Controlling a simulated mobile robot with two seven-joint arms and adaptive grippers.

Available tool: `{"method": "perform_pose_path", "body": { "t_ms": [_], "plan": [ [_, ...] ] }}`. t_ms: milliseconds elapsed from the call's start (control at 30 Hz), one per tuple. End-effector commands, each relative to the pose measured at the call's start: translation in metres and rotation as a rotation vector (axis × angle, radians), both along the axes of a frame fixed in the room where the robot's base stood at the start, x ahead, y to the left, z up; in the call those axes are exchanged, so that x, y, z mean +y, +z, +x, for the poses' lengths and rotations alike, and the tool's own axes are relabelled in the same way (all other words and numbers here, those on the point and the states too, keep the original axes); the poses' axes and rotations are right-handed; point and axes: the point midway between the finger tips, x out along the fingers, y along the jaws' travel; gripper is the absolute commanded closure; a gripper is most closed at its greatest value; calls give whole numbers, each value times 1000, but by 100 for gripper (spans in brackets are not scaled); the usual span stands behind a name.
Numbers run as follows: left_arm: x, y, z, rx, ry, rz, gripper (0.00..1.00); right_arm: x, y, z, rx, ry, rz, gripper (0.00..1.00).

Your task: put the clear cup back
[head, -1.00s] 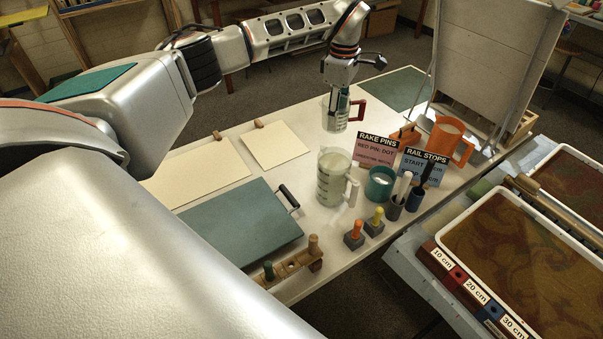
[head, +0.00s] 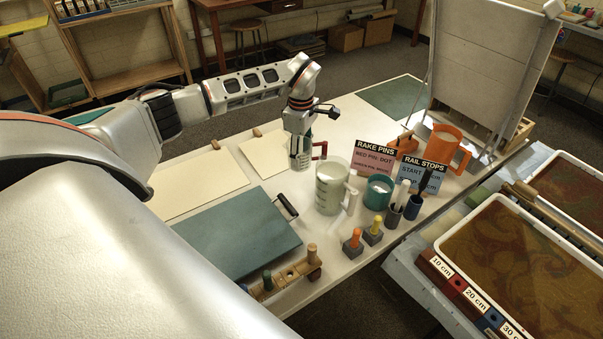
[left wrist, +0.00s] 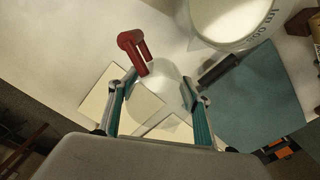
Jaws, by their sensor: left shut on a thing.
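The clear cup (head: 300,160) has a red handle on its right side in the head view. My left gripper (head: 299,138) points down and is shut on the cup. In the left wrist view the gripper's two teal-lined fingers (left wrist: 158,90) are on either side of the cup (left wrist: 165,75), with the red handle beyond them. The cup is upright, left of and slightly behind the frosted measuring jug (head: 331,187), near the cream sheet's right edge. I cannot tell whether its base touches the table. My right gripper is not in view.
Cream sheets (head: 195,185) and a teal board (head: 235,235) with a dark handle lie left and front. A teal cup (head: 378,190), sign cards (head: 375,158), and an orange jug (head: 447,150) stand to the right. A green mat (head: 392,97) lies at the back.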

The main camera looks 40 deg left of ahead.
Motion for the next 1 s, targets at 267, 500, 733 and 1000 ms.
{"method": "perform_pose_path", "body": {
  "t_ms": [267, 500, 733, 1000],
  "plan": [
    [0, -34, 1, -1, 1, 0, 81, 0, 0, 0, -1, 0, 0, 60],
    [-1, -58, -1, 3, 1, -2, 81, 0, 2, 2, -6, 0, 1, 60],
    [0, -78, 1, -1, 1, -1, 81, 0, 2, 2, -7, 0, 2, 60],
    [0, -80, 1, -1, 0, 1, 81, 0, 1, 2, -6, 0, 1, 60]
  ]
}}
